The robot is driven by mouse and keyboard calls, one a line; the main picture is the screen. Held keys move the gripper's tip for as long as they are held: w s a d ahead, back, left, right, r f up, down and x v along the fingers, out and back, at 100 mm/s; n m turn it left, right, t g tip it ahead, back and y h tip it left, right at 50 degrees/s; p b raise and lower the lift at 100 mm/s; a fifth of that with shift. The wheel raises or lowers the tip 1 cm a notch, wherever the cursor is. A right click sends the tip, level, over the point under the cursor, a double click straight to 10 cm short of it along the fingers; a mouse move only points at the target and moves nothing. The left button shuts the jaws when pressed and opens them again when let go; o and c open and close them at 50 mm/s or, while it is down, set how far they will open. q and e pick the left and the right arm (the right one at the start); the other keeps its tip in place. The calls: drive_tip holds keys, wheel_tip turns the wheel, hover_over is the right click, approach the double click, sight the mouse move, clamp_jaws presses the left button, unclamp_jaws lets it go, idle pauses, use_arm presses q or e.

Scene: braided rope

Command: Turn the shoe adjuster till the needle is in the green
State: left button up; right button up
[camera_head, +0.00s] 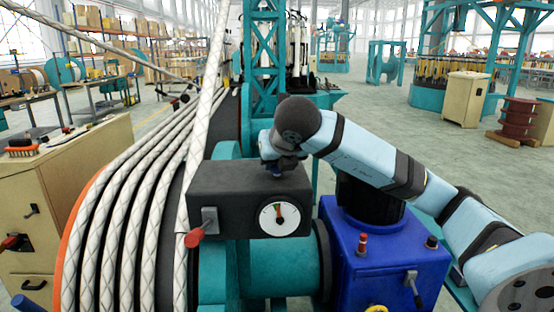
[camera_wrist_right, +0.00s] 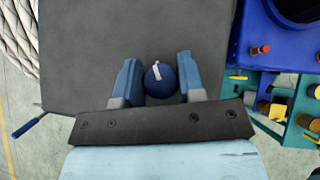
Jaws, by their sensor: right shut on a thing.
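The shoe adjuster is a round blue knob with a white mark (camera_wrist_right: 160,82) on top of a dark grey box (camera_head: 235,182). My right gripper (camera_head: 279,168) comes down on the box from above. In the right wrist view its two blue fingers (camera_wrist_right: 157,72) stand on either side of the knob, shut on it. A round white dial (camera_head: 279,219) is on the box's front face. It has a small coloured sector near the top, with green and red-orange in it. The needle is too small to read surely. My left gripper is not in view.
A lever with a red knob (camera_head: 194,238) sits on the box's front left. White braided rope (camera_head: 122,215) winds round a large drum at left. A blue cabinet (camera_head: 385,250) with small controls stands right of the box, below my right arm. A beige cabinet (camera_head: 80,180) is far left.

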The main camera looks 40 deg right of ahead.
drive_tip(key=o, duration=0.9)
use_arm(q)
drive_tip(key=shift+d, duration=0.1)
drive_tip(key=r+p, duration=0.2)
drive_tip(key=p, duration=0.1)
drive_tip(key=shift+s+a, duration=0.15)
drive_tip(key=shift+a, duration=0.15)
use_arm(e)
drive_tip(key=v, duration=1.3)
drive_tip(key=shift+s+a+r, duration=0.2)
drive_tip(key=shift+s+r, duration=0.05)
drive_tip(key=shift+s, duration=0.05)
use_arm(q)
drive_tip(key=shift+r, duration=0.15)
